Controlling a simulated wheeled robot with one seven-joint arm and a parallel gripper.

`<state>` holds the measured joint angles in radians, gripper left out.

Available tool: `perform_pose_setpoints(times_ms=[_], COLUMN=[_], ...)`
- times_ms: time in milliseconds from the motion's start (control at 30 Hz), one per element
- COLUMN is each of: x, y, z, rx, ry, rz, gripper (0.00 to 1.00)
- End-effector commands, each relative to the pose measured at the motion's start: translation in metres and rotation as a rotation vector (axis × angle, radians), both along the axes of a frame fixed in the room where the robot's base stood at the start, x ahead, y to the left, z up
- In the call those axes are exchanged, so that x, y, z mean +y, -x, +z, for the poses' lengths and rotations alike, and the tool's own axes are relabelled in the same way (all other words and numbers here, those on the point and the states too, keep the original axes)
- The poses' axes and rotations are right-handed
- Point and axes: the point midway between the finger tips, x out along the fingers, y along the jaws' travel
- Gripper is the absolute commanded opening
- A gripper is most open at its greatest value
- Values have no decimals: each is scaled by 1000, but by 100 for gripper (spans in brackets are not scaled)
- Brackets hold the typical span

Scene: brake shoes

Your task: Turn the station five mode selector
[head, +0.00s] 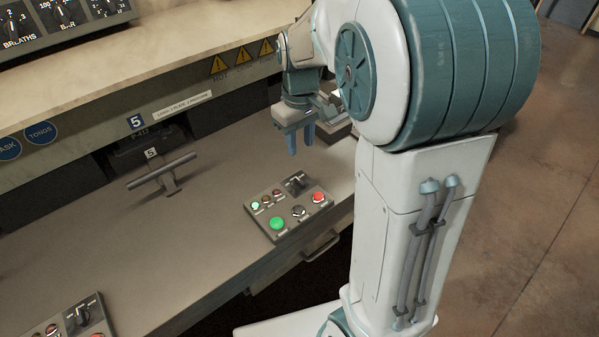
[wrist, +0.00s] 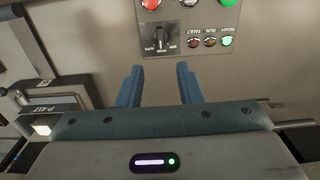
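My gripper (head: 301,141) hangs above and behind the panel. Its two blue fingers are apart with nothing between them; in the wrist view the gripper (wrist: 160,70) lines up with the selector but is apart from it.
A T-shaped handle (head: 163,171) stands left. Another panel (head: 72,322) lies front left. Bench between is clear.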

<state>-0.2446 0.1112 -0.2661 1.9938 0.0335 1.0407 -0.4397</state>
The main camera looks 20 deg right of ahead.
Motion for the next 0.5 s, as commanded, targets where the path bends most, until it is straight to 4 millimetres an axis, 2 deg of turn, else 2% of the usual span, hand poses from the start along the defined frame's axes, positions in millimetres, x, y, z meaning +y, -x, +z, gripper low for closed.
perform_pose_setpoints(times_ms=[300, 500], x=[0, 0], y=[2, 1], z=[-67, -103], rx=[7, 4], ry=[1, 1], rz=[-1, -1], gripper=[33, 33])
